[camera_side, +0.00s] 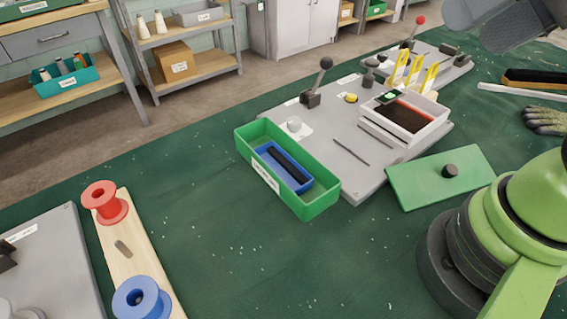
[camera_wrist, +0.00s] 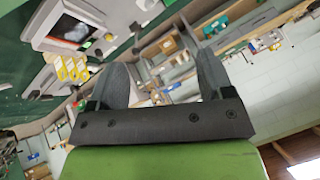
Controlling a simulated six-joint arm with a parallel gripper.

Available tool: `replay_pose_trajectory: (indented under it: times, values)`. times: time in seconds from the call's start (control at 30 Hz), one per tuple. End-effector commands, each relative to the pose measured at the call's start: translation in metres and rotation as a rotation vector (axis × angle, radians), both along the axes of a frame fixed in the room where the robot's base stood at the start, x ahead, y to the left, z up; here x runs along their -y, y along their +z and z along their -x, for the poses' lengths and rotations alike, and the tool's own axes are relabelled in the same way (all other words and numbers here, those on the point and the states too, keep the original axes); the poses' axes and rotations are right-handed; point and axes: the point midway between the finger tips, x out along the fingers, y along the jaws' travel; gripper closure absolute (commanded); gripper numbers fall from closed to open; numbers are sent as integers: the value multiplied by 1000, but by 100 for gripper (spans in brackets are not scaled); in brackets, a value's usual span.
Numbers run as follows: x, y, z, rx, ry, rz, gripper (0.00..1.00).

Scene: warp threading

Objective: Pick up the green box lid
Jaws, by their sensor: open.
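The green box lid (camera_side: 415,182) is a flat green plate with a black knob (camera_side: 450,171) on top. It lies flat on the green table, right of the grey board and close to my arm's base in the side view. An open green box (camera_side: 318,203) stands to its left, with a blue tray (camera_side: 270,161) and a black bar inside. My gripper (camera_wrist: 162,72) is open and empty in the wrist view, its two grey fingers apart. In the side view, part of it shows at the top right, high above the table and far from the lid. I cannot make out the lid in the wrist view.
A grey board (camera_side: 350,180) carries a white tray (camera_side: 433,130), yellow guides (camera_side: 401,68) and a black-knobbed lever (camera_side: 318,82). Red (camera_side: 104,203) and blue (camera_side: 141,301) spools stand on a wooden strip at left. A brush (camera_side: 535,80) lies at upper right. Table below the lid is clear.

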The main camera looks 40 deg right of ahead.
Motion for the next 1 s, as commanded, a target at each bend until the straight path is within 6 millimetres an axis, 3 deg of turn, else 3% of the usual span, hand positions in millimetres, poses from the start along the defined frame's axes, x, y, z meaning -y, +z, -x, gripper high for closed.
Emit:
replay_pose_trajectory:
  times: [0.1,0.17,0.43,0.57,0.67,0.8,1.0]
  values:
    - [0,0,0,0,0,0,24]
    - [0,0,0,0,0,0,12]
    - [1,0,-1,-1,2,4,12]
    - [10,-9,-10,-28,49,87,12]
    - [29,-27,-24,-85,157,231,12]
    - [69,-65,-38,-208,417,451,12]
    - [123,-129,-31,-362,899,616,12]
